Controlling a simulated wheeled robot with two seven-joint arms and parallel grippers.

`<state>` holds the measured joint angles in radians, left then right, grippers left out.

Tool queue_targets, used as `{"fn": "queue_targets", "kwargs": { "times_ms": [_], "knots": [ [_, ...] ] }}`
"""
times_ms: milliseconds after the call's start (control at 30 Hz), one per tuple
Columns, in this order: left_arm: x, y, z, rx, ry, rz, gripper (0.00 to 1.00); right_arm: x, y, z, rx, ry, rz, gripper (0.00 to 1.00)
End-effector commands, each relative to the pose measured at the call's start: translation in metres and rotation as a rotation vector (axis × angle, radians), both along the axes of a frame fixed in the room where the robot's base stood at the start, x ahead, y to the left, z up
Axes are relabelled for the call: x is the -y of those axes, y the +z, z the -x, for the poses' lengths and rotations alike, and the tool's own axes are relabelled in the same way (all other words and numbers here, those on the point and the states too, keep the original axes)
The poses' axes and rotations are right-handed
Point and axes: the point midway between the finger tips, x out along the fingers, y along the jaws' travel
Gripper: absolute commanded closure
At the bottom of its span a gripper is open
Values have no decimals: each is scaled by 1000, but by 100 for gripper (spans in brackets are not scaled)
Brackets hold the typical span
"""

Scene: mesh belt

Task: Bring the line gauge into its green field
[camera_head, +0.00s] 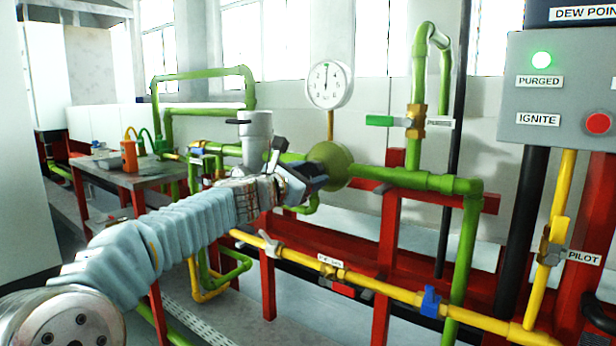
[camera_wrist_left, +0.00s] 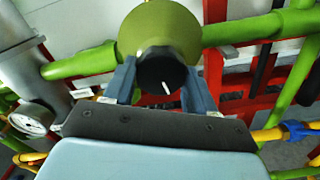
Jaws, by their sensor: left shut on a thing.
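The line gauge (camera_head: 329,84) is a round white dial on a brass stem above the olive-green regulator body (camera_head: 334,165). Its needle points about straight up; some green shows near it, but the field's limits are too small to tell. My left gripper (camera_head: 308,178) is at the front of the regulator. In the left wrist view its fingers (camera_wrist_left: 162,80) stand on either side of the black regulator knob (camera_wrist_left: 160,68) and are shut on it. The knob's white mark points down, slightly right. My right gripper is not in view.
A grey control box (camera_head: 560,95) with a lit green PURGED lamp stands at right. Green pipes, a yellow pipe (camera_head: 390,290) and red frames surround the regulator. A grey vertical cylinder (camera_head: 256,138) is close left of my gripper. Another small dial (camera_wrist_left: 32,118) shows in the wrist view.

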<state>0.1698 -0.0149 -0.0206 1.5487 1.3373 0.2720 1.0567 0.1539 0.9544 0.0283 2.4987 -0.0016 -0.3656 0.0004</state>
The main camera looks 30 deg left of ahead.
Motion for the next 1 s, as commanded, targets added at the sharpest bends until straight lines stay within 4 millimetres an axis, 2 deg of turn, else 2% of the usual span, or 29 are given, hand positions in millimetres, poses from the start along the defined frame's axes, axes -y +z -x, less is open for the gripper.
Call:
{"fn": "queue_targets", "kwargs": {
  "times_ms": [167,200,333,600,700,867,1000],
  "knots": [
    [0,-2,-1,-4,1,1,75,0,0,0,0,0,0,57],
    [0,-2,-1,-4,1,1,38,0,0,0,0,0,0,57],
    [0,-2,-1,-3,1,1,19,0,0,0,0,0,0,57],
    [0,-1,0,-1,0,1,19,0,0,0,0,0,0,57],
    [-1,-1,7,-1,1,1,19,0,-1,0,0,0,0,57],
    [-3,-1,36,1,2,1,19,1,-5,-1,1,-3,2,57],
    [-7,0,72,2,4,0,19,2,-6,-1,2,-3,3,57]
  ]
}}
